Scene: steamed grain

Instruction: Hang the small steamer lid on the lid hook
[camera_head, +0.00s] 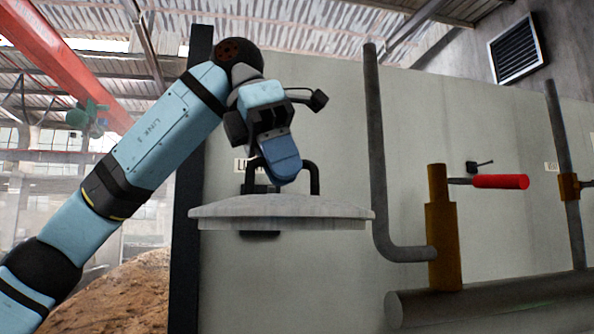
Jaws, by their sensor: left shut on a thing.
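The steamer lid (280,212) is a round grey disc, held nearly level in front of the pale wall panel, with a dark upright handle (314,179) on top. My left gripper (282,168) reaches down over the lid and is shut on the handle between its two posts. The fingertips and the grip itself are partly hidden by the gripper body. A white label (241,166) on the panel starts with "L"; the rest is covered. A dark piece (260,235) shows just under the lid's rim; I cannot tell what it is. No lid hook shows clearly. My right gripper is not in view.
Right of the lid stands a grey bent pipe (376,150), joined to a brass valve body (442,240) with a red handle (500,181). A large horizontal pipe (490,300) runs below. A dark post (187,270) edges the panel at left. A brown heap (120,295) lies behind.

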